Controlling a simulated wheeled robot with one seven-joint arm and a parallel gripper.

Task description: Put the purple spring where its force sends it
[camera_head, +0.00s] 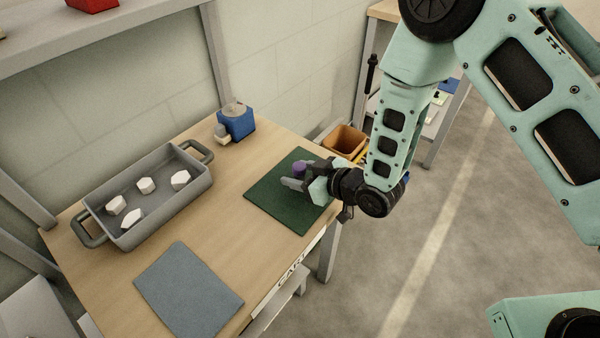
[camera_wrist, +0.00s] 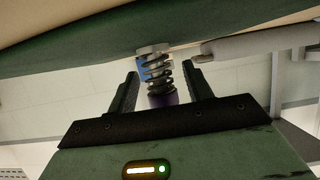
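The purple spring shows in the head view (camera_head: 299,168) as a small purple shape at my gripper (camera_head: 304,175), over the green mat (camera_head: 268,200). In the wrist view the spring (camera_wrist: 158,72) is a dark coil with a grey disc at one end and a purple part at the other. Its purple end lies between the two black fingers of my gripper (camera_wrist: 164,92). Gaps show on both sides, so the fingers are open around it, apart from it. The disc end is close to the green surface; contact is unclear.
A grey tray (camera_head: 196,198) with several white pieces stands at the left. A blue device (camera_head: 237,121) is at the back corner. A grey mat (camera_head: 188,291) lies at the front. An orange bin (camera_head: 345,141) stands beyond the table's right edge. Wood between the mats is clear.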

